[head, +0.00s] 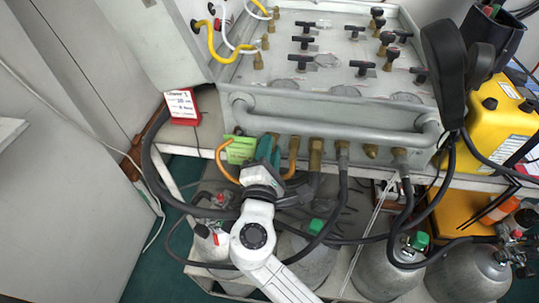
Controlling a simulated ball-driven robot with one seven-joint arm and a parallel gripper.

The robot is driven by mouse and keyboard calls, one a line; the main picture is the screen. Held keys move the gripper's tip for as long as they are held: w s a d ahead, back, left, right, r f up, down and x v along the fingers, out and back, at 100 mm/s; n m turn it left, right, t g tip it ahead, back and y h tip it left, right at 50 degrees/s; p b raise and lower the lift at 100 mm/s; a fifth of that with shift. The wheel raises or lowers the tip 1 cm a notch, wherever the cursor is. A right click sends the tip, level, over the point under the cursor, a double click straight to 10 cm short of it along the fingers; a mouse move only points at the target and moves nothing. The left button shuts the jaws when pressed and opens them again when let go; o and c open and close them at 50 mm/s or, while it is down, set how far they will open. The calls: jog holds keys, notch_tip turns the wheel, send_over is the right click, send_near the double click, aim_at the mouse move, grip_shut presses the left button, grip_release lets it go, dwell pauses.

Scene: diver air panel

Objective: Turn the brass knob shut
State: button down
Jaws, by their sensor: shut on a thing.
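My gripper (268,148), teal at its end, reaches up from my white arm to the front underside of the grey air panel (320,110). Its jaws are shut at the row of fittings below the panel's front pipe. What they hold is hidden behind the jaws and wrist; by its place it seems to be the brass knob, but how far it is turned cannot be seen. Brass fittings (315,152) stand just to the right, apart from the jaws.
Orange hoses (292,158) flank my gripper closely. Black hoses (343,185) hang further right. Grey cylinders (385,270) stand below the shelf. A thick grey pipe (330,126) crosses the panel front above the jaws. A red-framed sign (182,106) stands at left; a yellow case (497,115) at right.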

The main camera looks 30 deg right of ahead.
jog(key=shift+m, duration=0.4)
jog(key=c, duration=1.2)
grip_release()
jog(key=b+v, duration=0.1)
jog(key=v, duration=1)
